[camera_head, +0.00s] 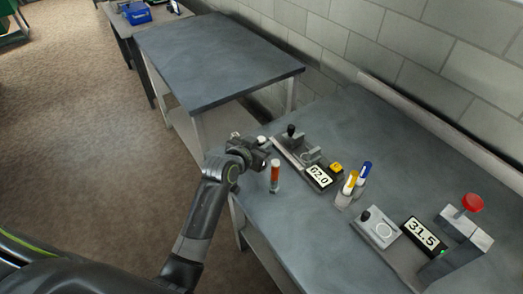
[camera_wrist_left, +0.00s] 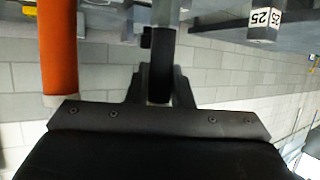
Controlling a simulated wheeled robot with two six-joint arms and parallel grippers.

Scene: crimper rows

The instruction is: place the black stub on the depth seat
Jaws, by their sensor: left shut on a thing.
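My left gripper (camera_head: 262,147) is at the left edge of the workbench, beside the orange-banded stub (camera_head: 275,176). It is shut on a dark cylinder, which looks like the black stub (camera_wrist_left: 160,75). In the left wrist view this stands between the fingers; the fingers hide part of it. The orange stub (camera_wrist_left: 58,45) stands apart from the fingers there. One device has a 62.0 display (camera_head: 319,177), a grey block and a black knob. Another has a ringed plate (camera_head: 382,229) and a 31.5 display (camera_head: 424,236). No label shows which is the depth seat. My right gripper is out of view.
A yellow-banded stub (camera_head: 349,183) and a blue-banded stub (camera_head: 364,174) stand between the devices. A red mushroom button (camera_head: 472,203) is at the right. A second table (camera_head: 215,60) stands behind left. The workbench (camera_head: 300,235) is bare at the front.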

